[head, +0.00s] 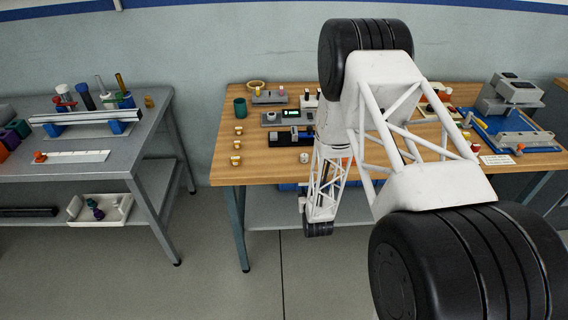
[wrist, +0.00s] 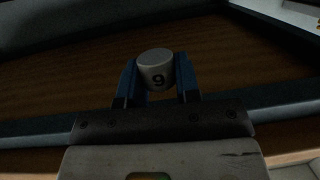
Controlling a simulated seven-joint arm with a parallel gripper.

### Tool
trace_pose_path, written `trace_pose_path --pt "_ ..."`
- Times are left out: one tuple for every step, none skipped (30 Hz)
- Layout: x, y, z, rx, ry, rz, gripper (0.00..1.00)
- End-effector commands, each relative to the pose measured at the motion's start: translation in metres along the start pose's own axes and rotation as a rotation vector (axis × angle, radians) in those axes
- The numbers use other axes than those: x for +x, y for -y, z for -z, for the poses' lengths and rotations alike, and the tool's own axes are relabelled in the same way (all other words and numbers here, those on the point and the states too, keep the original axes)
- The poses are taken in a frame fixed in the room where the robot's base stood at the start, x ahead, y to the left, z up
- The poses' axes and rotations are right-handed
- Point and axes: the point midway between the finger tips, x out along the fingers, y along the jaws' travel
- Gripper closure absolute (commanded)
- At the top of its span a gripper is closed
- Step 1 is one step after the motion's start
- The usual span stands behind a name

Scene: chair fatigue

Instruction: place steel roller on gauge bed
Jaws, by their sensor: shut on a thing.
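In the wrist view my gripper (wrist: 159,82) has its blue fingers on either side of a pale grey roller (wrist: 156,58), shut on it. The roller has a dark "9" on its side, and its round end faces up in the picture. Dark wood shows behind it. A low black fixture (head: 283,139) and a grey unit with a lit display (head: 271,118) sit on the wooden bench. I cannot tell for sure which is the gauge bed.
Several small gold-coloured pieces (head: 236,160) stand at the left of the wooden bench (head: 258,174), beside a green cup (head: 240,107). A pale round piece (head: 304,158) is in front of the fixture. A blue tray (head: 500,130) is at right.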

Motion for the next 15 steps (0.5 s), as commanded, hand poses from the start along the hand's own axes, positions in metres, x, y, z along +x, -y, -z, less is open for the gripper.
trace_pose_path --pt "-0.007 0.004 0.007 -0.001 -0.001 0.006 0.96" --pt "-0.010 0.007 0.010 -0.002 -0.001 0.009 0.96" --pt "-0.015 0.010 0.014 -0.003 -0.002 0.014 0.96" --pt "-0.019 0.012 0.017 -0.003 -0.001 0.017 0.96" --pt "-0.023 0.014 0.019 -0.004 0.000 0.020 0.96" --pt "-0.028 0.016 0.024 -0.005 -0.001 0.023 0.96" --pt "-0.031 0.018 0.027 -0.005 -0.001 0.026 0.96" --pt "-0.035 0.020 0.029 -0.006 0.000 0.029 0.96" --pt "-0.041 0.023 0.033 -0.007 0.000 0.033 0.96" --pt "-0.044 0.025 0.036 -0.007 -0.001 0.036 0.96" --pt "-0.048 0.027 0.038 -0.008 0.000 0.039 0.96" --pt "-0.053 0.029 0.041 -0.009 0.000 0.043 0.96" --pt "-0.057 0.031 0.044 -0.009 0.000 0.046 0.96" --pt "-0.061 0.033 0.046 -0.010 0.000 0.049 0.96" --pt "-0.065 0.035 0.049 -0.011 0.000 0.052 0.96"
